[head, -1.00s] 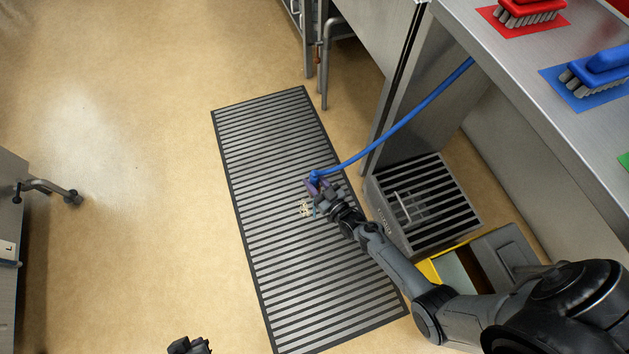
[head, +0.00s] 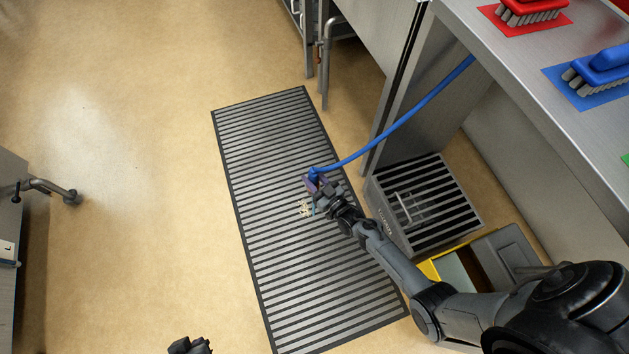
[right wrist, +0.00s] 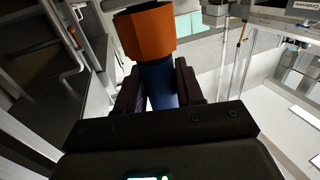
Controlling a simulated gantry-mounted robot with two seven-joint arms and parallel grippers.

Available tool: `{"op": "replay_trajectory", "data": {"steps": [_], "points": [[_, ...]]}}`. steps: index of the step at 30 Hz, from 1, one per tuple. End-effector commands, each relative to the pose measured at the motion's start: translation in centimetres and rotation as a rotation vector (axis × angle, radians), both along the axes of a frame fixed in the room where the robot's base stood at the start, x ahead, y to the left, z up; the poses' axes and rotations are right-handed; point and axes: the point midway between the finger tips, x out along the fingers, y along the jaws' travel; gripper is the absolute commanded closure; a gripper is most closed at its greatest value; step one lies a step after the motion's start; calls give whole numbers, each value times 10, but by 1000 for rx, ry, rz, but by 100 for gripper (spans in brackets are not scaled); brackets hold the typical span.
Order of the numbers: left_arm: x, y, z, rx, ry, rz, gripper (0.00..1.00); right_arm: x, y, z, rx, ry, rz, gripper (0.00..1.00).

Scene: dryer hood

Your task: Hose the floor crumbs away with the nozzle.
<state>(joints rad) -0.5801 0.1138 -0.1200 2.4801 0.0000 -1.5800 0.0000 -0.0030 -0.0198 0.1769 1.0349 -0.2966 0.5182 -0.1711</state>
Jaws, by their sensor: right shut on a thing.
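The crumbs (head: 305,208) are a small pale cluster on the slatted floor grate. My right gripper (head: 315,184) is low over the grate, just above and right of the crumbs in the head view. It is shut on the nozzle, whose blue body (right wrist: 158,88) and orange end (right wrist: 145,34) show between the fingers in the right wrist view. A blue hose (head: 405,119) runs from the nozzle up to the right, under the steel counter. My left gripper (head: 189,346) shows only as a dark piece at the bottom edge; its jaws cannot be made out.
The grate (head: 262,250) lies on open tan floor, clear to its left. A slatted steel box (head: 425,205) and a yellow-edged bin (head: 452,266) stand right of it, beside my right arm. The steel counter (head: 530,95) carries a red brush (head: 529,10) and a blue brush (head: 600,68).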

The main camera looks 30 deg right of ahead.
Motion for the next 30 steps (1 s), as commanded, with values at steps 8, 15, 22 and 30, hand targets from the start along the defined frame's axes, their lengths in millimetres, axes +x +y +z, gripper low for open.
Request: {"op": "replay_trajectory", "data": {"steps": [8,15,22,30], "points": [[0,2,-8,9,0,-6,100,15,-3,0,0,-3,1,93],[0,3,-12,12,0,-8,100,24,-6,1,0,-3,1,93],[0,2,-12,9,0,-5,100,26,-6,1,0,-2,0,93],[0,0,-11,-1,0,1,100,26,-6,1,0,-3,0,93]]}}
